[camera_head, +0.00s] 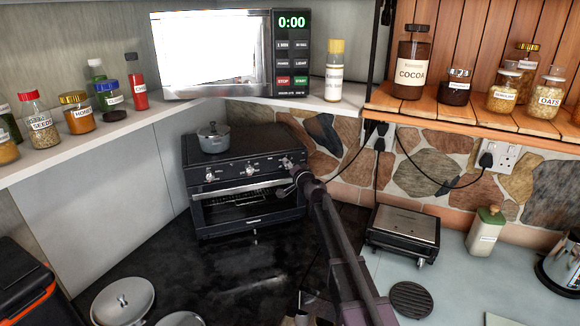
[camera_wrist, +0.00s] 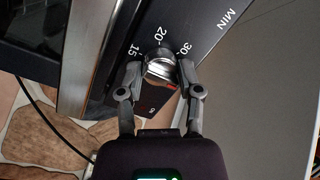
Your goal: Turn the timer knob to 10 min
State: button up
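The black toaster oven (camera_head: 247,212) stands in the corner, with a row of knobs on its upper front panel. In the wrist view the timer knob (camera_wrist: 159,69) is a shiny silver knob. The numbers 15, 20 and 30 and the word MIN are printed on the panel around it. My gripper (camera_wrist: 160,66) has one finger on each side of the knob. The fingers look spread, with narrow gaps at the knob's sides; contact is hard to tell. In the head view my gripper (camera_head: 290,180) is at the right end of the panel and partly hides it.
A grey pot (camera_head: 214,138) sits on top of the oven. A microwave (camera_head: 215,55) and several jars stand on the shelf above. A grill press (camera_head: 404,230) and a green-topped bottle (camera_head: 486,230) are on the counter at right. Pot lids lie at front left.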

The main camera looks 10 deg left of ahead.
grip_shut()
jog(key=shift+m, duration=0.4)
jog(key=m+b, duration=0.1)
jog(key=m, duration=0.4)
jog(key=shift+f+t, duration=0.1)
jog(key=shift+t, duration=0.3)
jog(key=m+b, duration=0.1)
jog(key=m, duration=0.5)
jog(key=shift+a+t, duration=0.1)
jog(key=shift+t, duration=0.3)
jog(key=m+h, duration=0.1)
jog(key=m, duration=0.6)
jog(key=shift+a+m+t, duration=0.1)
jog(key=shift+m+t, duration=0.2)
jog(key=shift+t, duration=0.1)
jog(key=m+h, duration=0.1)
jog(key=m, duration=0.5)
jog(key=shift+m, duration=0.4)
